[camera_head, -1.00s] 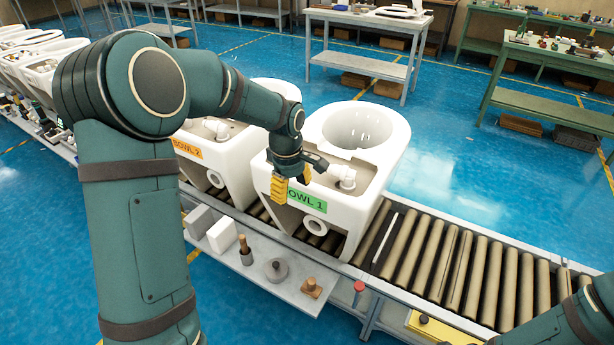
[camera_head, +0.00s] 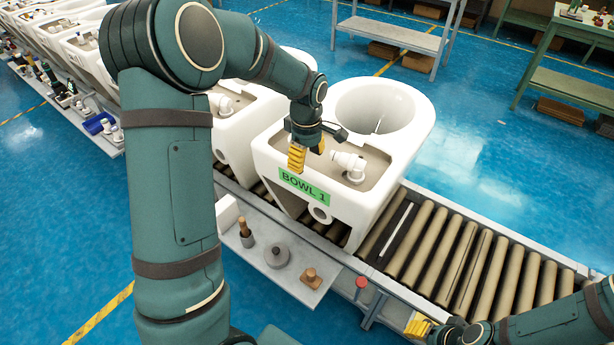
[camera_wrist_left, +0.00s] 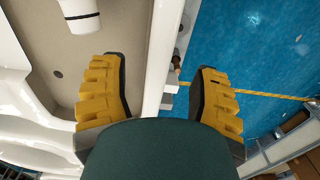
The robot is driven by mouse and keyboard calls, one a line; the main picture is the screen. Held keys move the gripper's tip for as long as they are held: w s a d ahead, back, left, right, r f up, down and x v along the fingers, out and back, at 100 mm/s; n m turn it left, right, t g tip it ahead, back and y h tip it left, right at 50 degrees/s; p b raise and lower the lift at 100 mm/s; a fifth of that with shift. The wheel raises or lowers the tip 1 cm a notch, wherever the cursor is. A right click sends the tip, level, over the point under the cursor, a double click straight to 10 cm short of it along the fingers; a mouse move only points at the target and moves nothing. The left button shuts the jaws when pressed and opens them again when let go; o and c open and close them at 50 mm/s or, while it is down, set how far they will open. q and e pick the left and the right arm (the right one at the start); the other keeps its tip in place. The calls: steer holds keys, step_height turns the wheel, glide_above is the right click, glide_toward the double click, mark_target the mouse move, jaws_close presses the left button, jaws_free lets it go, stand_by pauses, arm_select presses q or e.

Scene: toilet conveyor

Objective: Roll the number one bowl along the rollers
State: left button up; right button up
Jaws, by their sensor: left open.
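The number one bowl (camera_head: 345,200) is a white toilet with a green "BOWL 1" label (camera_head: 304,188). It stands on the rollers (camera_head: 465,262), with clear rollers to its right. My left gripper (camera_head: 308,152) is open over the label-side edge of the bowl. In the left wrist view its yellow fingers (camera_wrist_left: 160,97) are spread on either side of the bowl's white rim wall (camera_wrist_left: 163,55); contact is not clear. My right gripper (camera_head: 421,327) is at the lower right, beside the conveyor, with a yellow finger showing; its opening is unclear.
Another white bowl (camera_head: 232,125) stands close left of the number one bowl, partly behind my left arm. A side shelf (camera_head: 300,292) in front holds a brush, a grey round weight and a wooden block. A red button (camera_head: 361,283) stands by the conveyor edge.

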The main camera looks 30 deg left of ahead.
mark_target(307, 169)
arm_select(q)
step_height(307, 169, down, 6)
steer(key=shift+f+b, duration=0.1)
steer(key=shift+b, duration=0.45)
jaws_close()
